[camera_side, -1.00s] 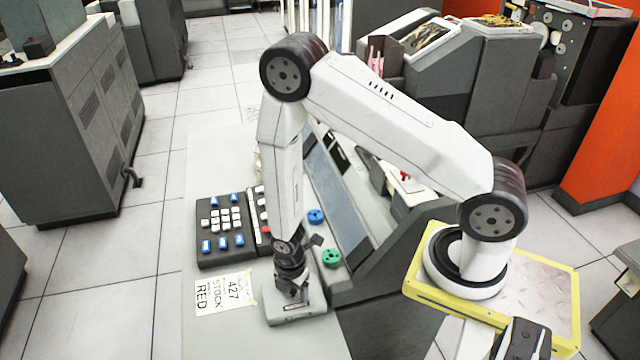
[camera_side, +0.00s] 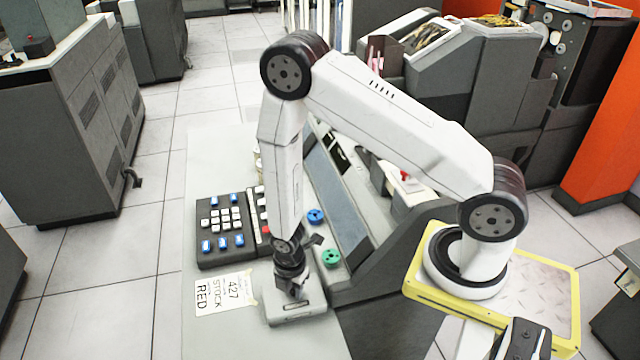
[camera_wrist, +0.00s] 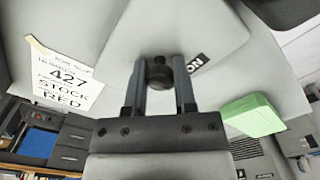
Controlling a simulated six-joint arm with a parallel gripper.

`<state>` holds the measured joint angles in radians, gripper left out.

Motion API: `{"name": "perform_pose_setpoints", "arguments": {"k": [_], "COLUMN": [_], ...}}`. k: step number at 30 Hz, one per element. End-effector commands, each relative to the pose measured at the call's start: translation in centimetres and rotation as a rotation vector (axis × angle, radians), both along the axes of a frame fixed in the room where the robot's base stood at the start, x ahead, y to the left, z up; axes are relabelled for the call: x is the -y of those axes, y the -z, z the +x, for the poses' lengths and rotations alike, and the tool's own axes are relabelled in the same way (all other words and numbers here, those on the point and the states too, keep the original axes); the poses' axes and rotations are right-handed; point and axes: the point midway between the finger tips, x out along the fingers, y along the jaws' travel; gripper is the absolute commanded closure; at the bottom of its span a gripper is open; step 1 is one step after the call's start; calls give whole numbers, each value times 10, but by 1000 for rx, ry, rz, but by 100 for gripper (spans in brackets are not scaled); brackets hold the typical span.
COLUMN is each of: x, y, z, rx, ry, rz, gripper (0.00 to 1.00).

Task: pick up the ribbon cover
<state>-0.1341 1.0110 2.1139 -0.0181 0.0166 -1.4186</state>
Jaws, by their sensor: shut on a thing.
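The ribbon cover (camera_side: 308,312) is a light grey plate with a dark knob, at the near end of the grey desk. In the wrist view the cover (camera_wrist: 205,30) fills the upper middle, with part of a dark label reading "ON" on it. My gripper (camera_side: 296,292) points down at the cover. In the wrist view its two fingers (camera_wrist: 158,80) are shut on the black knob (camera_wrist: 158,68). I cannot tell whether the cover is clear of the desk.
A card (camera_side: 222,293) reading "427 STOCK RED" lies left of the cover. A dark keypad (camera_side: 225,228) with blue and white keys is behind it. A green spool (camera_side: 331,257) and a blue spool (camera_side: 315,216) sit behind right, beside the sloped machine.

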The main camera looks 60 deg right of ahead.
Motion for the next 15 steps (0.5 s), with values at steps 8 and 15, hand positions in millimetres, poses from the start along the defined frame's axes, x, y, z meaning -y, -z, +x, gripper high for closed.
{"name": "perform_pose_setpoints", "arguments": {"k": [8, 15], "x": [0, 0], "y": [-17, -44], "z": [1, 1], "rx": [2, 3], "ry": [0, 0], "rz": [0, 0], "gripper": [100, 100]}}
